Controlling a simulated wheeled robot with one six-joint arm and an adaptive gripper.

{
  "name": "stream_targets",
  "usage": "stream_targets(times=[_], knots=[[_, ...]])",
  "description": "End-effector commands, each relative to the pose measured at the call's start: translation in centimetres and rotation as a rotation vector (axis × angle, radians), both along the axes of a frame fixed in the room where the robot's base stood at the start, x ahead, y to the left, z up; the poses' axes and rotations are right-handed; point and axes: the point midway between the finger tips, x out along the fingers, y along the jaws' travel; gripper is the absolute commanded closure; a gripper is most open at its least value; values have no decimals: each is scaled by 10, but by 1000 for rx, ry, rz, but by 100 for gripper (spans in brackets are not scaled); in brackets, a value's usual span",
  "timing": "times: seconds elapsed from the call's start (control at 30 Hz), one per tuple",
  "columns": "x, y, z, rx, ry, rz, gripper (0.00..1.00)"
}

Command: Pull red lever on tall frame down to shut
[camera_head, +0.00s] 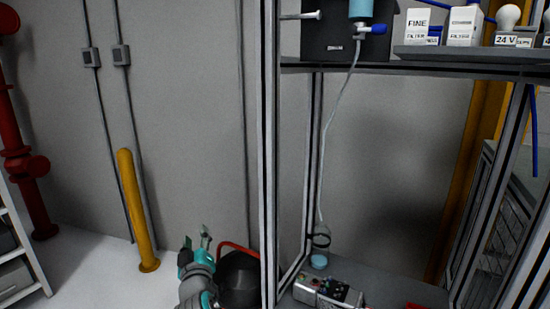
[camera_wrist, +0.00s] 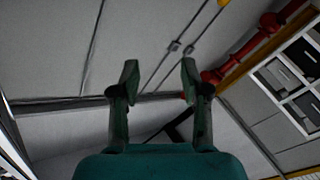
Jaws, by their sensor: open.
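The tall frame (camera_head: 269,150) of metal posts stands right of centre in the head view. I cannot make out a red lever on it for certain. A small red piece (camera_head: 425,306) shows at the bottom edge, cut off by the picture, and I cannot tell what it is. My gripper (camera_head: 197,243) is low in the head view, left of the frame's front post and apart from it. In the wrist view, my gripper (camera_wrist: 160,76) has its fingers spread with nothing between them.
A black rounded object with a red curved bar (camera_head: 238,246) is close right of my gripper. A yellow post (camera_head: 137,210) and red pipe (camera_head: 30,190) stand left. The frame's upper shelf (camera_head: 470,66) holds labelled boxes; below sit a bottle (camera_head: 320,250) and control box (camera_head: 326,291).

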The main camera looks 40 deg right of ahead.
Motion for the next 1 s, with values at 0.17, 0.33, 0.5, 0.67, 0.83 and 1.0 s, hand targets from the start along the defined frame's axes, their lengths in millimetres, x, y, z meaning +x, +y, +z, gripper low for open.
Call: stream_targets(times=[0.17,0.33,0.5,0.67,0.83,1.0], knots=[[33,-13,89,-9,-52,-94,54],[48,-25,175,-5,-96,-187,54],[50,-38,263,18,-142,-282,54],[39,-50,347,53,-186,-371,54],[12,-62,434,107,-234,-464,54],[-29,-74,518,176,-283,-553,54]])
